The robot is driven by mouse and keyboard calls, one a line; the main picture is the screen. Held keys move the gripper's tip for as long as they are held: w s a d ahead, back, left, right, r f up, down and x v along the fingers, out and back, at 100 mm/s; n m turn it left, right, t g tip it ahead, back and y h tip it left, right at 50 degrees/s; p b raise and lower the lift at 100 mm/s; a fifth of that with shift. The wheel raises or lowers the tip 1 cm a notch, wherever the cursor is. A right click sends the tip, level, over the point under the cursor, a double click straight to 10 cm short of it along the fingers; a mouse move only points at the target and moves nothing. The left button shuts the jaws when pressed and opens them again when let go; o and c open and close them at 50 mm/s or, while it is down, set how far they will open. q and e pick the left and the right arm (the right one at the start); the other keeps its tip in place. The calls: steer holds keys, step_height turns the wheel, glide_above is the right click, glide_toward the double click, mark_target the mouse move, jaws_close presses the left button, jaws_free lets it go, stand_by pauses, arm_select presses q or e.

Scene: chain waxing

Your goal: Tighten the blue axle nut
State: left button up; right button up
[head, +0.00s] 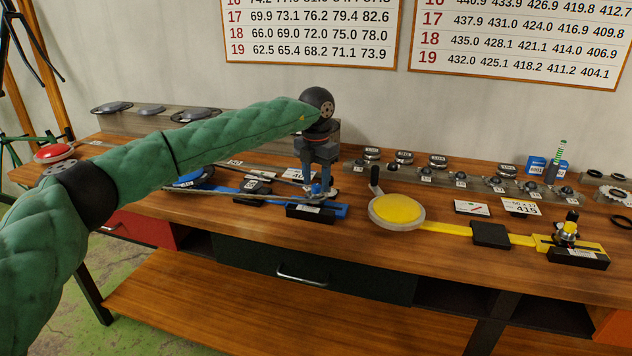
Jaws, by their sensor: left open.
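My left gripper (319,189) points straight down over the right end of the blue fixture (336,211) on the bench. Its jaws are open, with the fingertips low around a small blue part that looks like the blue axle nut (316,188). The fingers partly hide this part, and I cannot tell whether they touch it. The blue fixture has a black block at its front and a blue bar running left to a blue disc (190,179), which my arm partly covers. My right gripper is not in view.
A matching yellow fixture lies to the right, with a yellow disc (397,210) and a black-and-brass axle end (567,235). Small label cards (472,208) and a rack of small parts (460,180) stand behind. A red button (54,153) is at far left.

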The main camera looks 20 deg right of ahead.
mark_target(316, 185)
arm_select(q)
step_height(316, 185, up, 5)
steer(key=shift+r+b, duration=0.1)
steer(key=shift+b, duration=0.35)
steer(key=shift+r, duration=0.9)
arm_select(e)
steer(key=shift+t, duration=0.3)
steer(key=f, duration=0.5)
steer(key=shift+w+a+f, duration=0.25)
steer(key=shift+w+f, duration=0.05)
